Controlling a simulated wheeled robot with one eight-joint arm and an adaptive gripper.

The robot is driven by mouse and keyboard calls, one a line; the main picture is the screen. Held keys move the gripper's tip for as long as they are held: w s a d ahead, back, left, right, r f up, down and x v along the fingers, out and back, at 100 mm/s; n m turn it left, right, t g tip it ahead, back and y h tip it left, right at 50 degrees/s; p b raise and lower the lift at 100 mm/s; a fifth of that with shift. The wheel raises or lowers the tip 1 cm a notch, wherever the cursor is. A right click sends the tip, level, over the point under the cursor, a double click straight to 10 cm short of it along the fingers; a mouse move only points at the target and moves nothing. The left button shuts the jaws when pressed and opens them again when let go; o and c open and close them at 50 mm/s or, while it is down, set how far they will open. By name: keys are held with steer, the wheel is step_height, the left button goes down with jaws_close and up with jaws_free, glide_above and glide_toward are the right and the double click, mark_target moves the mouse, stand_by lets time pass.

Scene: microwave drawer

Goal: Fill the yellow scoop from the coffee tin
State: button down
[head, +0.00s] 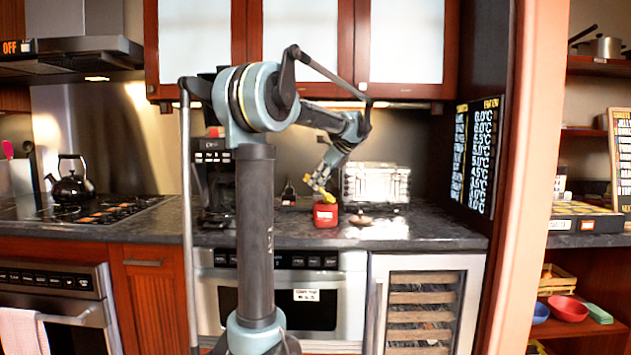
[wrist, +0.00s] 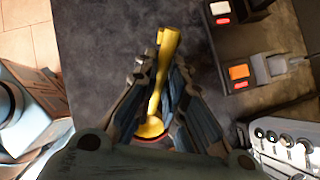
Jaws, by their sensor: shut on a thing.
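The yellow scoop (head: 326,195) is held in my gripper (head: 319,181), over the red coffee tin (head: 326,217) on the dark counter. In the wrist view the scoop (wrist: 154,104) runs lengthwise between the two fingers of my gripper (wrist: 164,68), which are closed on it. One end of the scoop sticks out past the fingertips. A sliver of the red tin (wrist: 152,140) shows under its other end, mostly hidden by the fingers and wrist. I cannot tell whether the scoop is inside the tin or just above it, or whether it holds coffee.
A low brownish disc (head: 361,219) lies on the counter (head: 430,234) right of the tin. A silvery, box-like appliance (head: 376,183) stands behind it. A dark coffee machine (head: 214,190) stands left of the tin.

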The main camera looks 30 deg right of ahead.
mark_target(319, 190)
steer(key=shift+f, duration=2.35)
steer(key=shift+w+a+f, duration=0.1)
steer(key=shift+w+a+f+g+h, duration=0.15)
steer(key=shift+g+h, duration=0.15)
steer(key=shift+g, duration=0.2)
steer(key=shift+w+a+f+g+h, duration=0.15)
steer(key=shift+g+h, duration=0.15)
steer(key=shift+g, duration=0.2)
steer(key=shift+g+h, duration=0.4)
stand_by(0.6)
steer(key=shift+w+r, duration=0.1)
steer(key=shift+r, duration=0.15)
steer(key=shift+w+r+g+h, duration=0.25)
steer(key=shift+r+g, duration=0.35)
steer(key=shift+r, duration=0.3)
steer(key=shift+r, duration=0.1)
steer(key=shift+a+r, duration=0.1)
steer(key=shift+r, duration=0.05)
stand_by(0.3)
